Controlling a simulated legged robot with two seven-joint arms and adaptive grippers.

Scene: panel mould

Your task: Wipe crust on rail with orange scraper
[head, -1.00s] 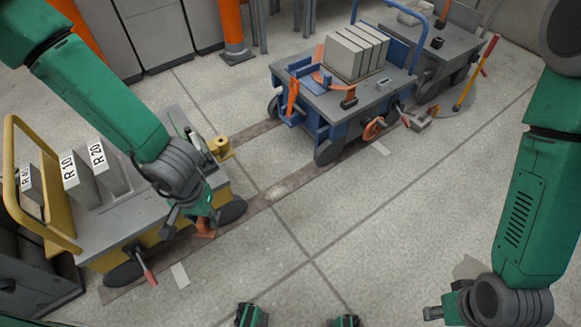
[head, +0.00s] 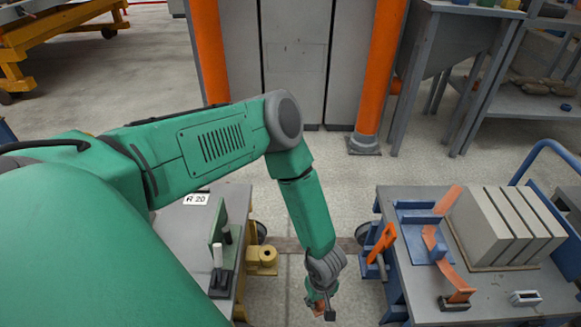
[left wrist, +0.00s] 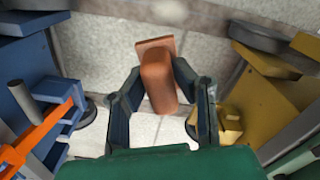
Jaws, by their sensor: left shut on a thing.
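My left gripper (head: 321,300) hangs over the floor gap between two carts. In the left wrist view its two fingers (left wrist: 158,84) are shut on the orange scraper (left wrist: 160,78), one on each side of its block-like handle. The scraper's flat end points away from the gripper. Only a small part of the scraper (head: 318,308) shows in the head view. A pale, blurred patch (left wrist: 168,12), which looks like the crust on the rail, lies beyond the scraper at the top of the left wrist view. The scraper appears apart from it. My right gripper is out of view.
A grey-topped cart (head: 188,240) with a yellow bollard-like part (head: 262,259) stands left. A blue cart (head: 405,275) with grey blocks (head: 505,228) stands right. A far rail strip (head: 290,244) crosses between them. Orange posts (head: 378,70) stand behind.

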